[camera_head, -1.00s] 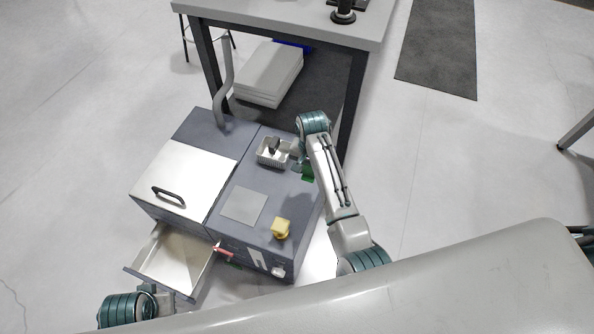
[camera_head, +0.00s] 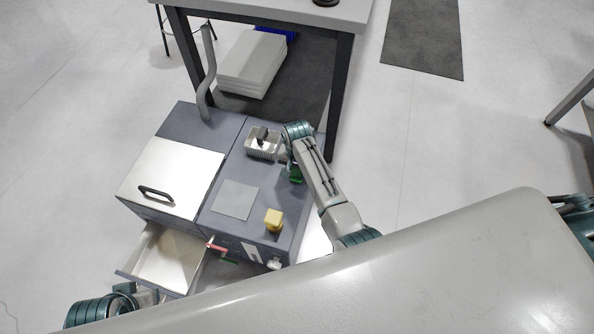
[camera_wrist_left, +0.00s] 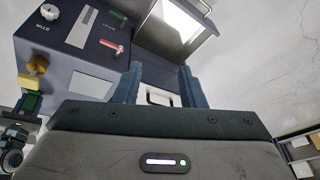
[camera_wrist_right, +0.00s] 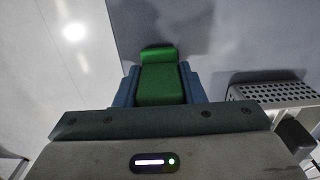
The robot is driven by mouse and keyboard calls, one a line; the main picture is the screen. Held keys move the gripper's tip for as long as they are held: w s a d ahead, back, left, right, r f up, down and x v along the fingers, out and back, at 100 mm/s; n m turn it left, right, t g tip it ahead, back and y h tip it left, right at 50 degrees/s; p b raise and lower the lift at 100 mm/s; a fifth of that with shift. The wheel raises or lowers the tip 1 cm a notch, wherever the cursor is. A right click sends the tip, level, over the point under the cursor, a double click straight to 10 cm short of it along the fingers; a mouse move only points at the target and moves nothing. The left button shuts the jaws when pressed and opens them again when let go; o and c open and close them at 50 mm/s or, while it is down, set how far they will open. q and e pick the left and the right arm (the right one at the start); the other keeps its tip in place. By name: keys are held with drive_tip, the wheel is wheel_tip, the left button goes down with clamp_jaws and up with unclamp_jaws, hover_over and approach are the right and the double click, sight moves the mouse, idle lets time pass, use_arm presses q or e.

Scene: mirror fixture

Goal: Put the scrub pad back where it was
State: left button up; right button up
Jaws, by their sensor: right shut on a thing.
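The scrub pad is a green block (camera_wrist_right: 161,84), held between the fingers of my right gripper (camera_wrist_right: 160,88). In the head view the pad (camera_head: 296,174) shows just below my right gripper (camera_head: 292,164), by the right edge of the grey machine's top. A gap to the surface cannot be judged. My left gripper (camera_wrist_left: 158,88) is open at the front of the pulled-out drawer (camera_head: 140,276), with the pale drawer handle (camera_wrist_left: 158,97) between its spread fingers. Whether the fingers touch the handle cannot be told.
A perforated metal basket (camera_head: 262,153) with a black-handled item stands on the machine top (camera_head: 262,190), left of the pad. A yellow block (camera_head: 273,220) sits near its front edge. A closed lid with a black handle (camera_head: 156,193) is at left. A table (camera_head: 270,10) stands behind.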

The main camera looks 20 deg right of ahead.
drive_tip(key=shift+f, duration=0.1)
drive_tip(key=o, duration=1)
drive_tip(key=shift+c, duration=0.2)
